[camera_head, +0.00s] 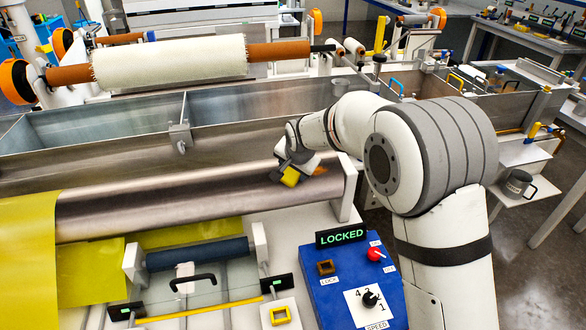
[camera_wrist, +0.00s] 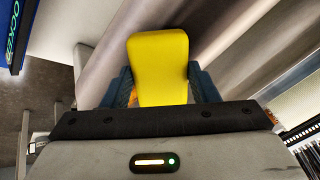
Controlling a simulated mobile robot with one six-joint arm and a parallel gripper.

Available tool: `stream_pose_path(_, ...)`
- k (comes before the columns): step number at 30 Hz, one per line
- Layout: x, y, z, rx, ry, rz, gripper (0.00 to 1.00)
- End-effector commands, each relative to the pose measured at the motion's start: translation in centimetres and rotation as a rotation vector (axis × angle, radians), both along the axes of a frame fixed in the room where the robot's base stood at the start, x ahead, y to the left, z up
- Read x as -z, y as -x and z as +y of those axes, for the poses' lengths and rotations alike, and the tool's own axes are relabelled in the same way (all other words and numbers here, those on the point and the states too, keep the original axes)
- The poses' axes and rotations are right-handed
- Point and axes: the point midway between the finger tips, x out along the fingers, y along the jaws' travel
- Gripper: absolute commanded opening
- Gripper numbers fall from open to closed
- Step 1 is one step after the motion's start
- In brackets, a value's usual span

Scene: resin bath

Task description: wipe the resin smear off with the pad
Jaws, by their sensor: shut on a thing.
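A yellow pad (camera_head: 290,177) is held in my gripper (camera_head: 284,172), at the right part of a long metal roller (camera_head: 170,194). In the wrist view the pad (camera_wrist: 158,68) stands between the two dark blue fingers of my gripper (camera_wrist: 160,88), which are shut on it. An orange-brown resin smear (camera_head: 320,170) shows on the roller just right of the pad in the head view. I cannot tell whether the pad touches the roller.
A blue control panel (camera_head: 350,285) with a red knob, a black speed knob and a lit "LOCKED" sign (camera_head: 342,236) stands in front of the roller. Metal troughs (camera_head: 120,120) lie behind it. Yellow sheet (camera_head: 28,265) covers the roller's left end. A grey mug (camera_head: 517,184) stands at the right.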

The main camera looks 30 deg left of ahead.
Motion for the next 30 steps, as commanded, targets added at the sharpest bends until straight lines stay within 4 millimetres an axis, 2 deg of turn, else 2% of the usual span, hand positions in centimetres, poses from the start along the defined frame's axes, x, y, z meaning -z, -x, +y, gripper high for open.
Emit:
stream_pose_path(10, -0.1, -1.7, -2.2, 0.001, 0.001, 0.000, 0.36)
stream_pose_path(20, -0.1, -2.6, -3.3, 0.000, 0.000, 0.000, 0.36)
stream_pose_path(30, 0.1, -4.6, -5.4, 0.000, 0.000, -0.001, 0.36)
